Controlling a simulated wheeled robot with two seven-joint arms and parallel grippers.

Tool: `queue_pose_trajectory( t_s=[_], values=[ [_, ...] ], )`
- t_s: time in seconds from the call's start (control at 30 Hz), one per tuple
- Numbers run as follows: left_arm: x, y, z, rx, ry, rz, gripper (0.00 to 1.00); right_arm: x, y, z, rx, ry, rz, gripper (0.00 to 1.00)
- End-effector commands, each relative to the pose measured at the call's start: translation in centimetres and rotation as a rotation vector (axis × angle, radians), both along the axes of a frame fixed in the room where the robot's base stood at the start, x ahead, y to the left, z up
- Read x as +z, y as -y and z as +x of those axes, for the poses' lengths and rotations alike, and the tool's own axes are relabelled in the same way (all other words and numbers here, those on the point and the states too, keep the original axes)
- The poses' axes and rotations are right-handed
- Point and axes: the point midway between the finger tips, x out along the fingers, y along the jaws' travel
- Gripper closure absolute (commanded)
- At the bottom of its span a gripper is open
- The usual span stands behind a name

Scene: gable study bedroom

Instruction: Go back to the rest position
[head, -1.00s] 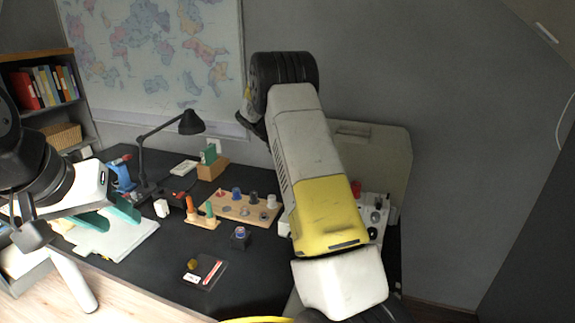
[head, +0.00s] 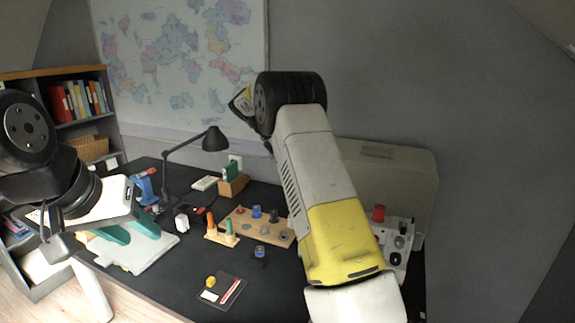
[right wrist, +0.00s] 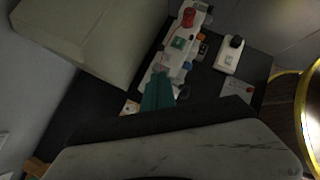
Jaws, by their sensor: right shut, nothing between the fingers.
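My left gripper (head: 128,230) has teal fingers that stand apart with nothing between them. It is over the pale board at the desk's left end; I cannot tell its height above it. My right arm (head: 325,185), white and yellow, is raised and bent in front of the desk's right part in the head view. Its gripper is hidden there. In the right wrist view my right gripper (right wrist: 158,92) has its teal fingers together and empty, pointing toward a white panel (right wrist: 183,45) with a red knob.
The black desk (head: 180,275) holds a lamp (head: 213,140), a wooden peg board (head: 275,232), a tool rack (head: 222,238) and a small dark tray (head: 235,290). A bookshelf (head: 85,125) stands at the left. A grey case (head: 405,175) stands upright behind the panel.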

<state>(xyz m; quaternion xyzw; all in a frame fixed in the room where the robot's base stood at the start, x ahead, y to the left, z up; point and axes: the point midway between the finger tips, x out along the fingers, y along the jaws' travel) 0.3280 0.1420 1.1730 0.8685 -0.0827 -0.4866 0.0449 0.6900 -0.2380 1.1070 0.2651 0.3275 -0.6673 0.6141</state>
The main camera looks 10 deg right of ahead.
Motion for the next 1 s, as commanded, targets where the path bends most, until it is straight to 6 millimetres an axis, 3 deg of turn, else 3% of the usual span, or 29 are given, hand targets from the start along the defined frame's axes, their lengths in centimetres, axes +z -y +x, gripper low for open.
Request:
queue_pose_trajectory(
  t_s=[0.2,0.37,0.7,1.0],
  values=[
    [0.0,0.0,0.0,0.000,0.000,0.000,0.61,0.7,0.2,-0.6,-0.023,0.030,0.023,1.00],
    [0.0,0.0,0.0,0.000,0.000,0.000,0.61,3.0,0.3,-3.5,-0.121,0.153,0.128,1.00],
    [0.0,0.0,0.0,0.000,0.000,0.000,0.61,7.8,-1.6,-13.7,-0.472,0.485,0.443,1.00],
    [0.0,0.0,0.0,0.000,0.000,0.000,0.61,9.5,-4.8,-24.0,-0.837,0.713,0.714,1.00]
  ],
)
